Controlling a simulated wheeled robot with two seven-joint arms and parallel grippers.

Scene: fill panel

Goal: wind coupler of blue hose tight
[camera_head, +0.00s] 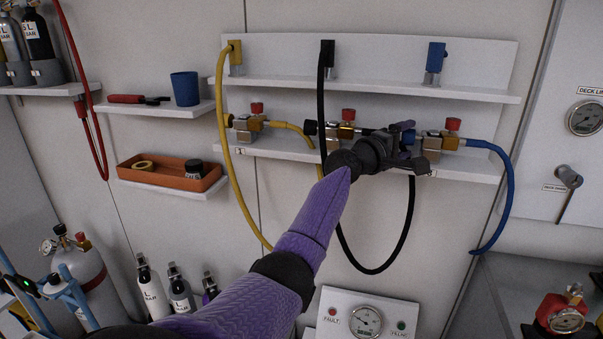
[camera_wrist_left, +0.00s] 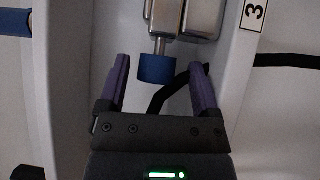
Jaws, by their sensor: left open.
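The blue hose (camera_head: 508,185) leaves the right side of the third valve (camera_head: 432,143), curves out and hangs down to the right. Its coupler end (camera_head: 476,144) shows at the valve's right side. My left gripper (camera_head: 408,143) is open in front of the valve's left side and hides part of it. In the left wrist view, a blue cylinder (camera_wrist_left: 157,69) on a thin metal stem lies between the open fingers (camera_wrist_left: 160,85), apart from both. Metal valve blocks (camera_wrist_left: 185,15) show beyond it. I cannot tell how far the coupler is wound. My right gripper is not in view.
A yellow hose (camera_head: 223,150) and a black hose (camera_head: 372,270) hang from the upper shelf (camera_head: 375,86), near my left arm. A blue fitting (camera_head: 435,60) stands on that shelf. A number 3 label (camera_wrist_left: 254,13) marks the lower shelf. Gauges stand below and right.

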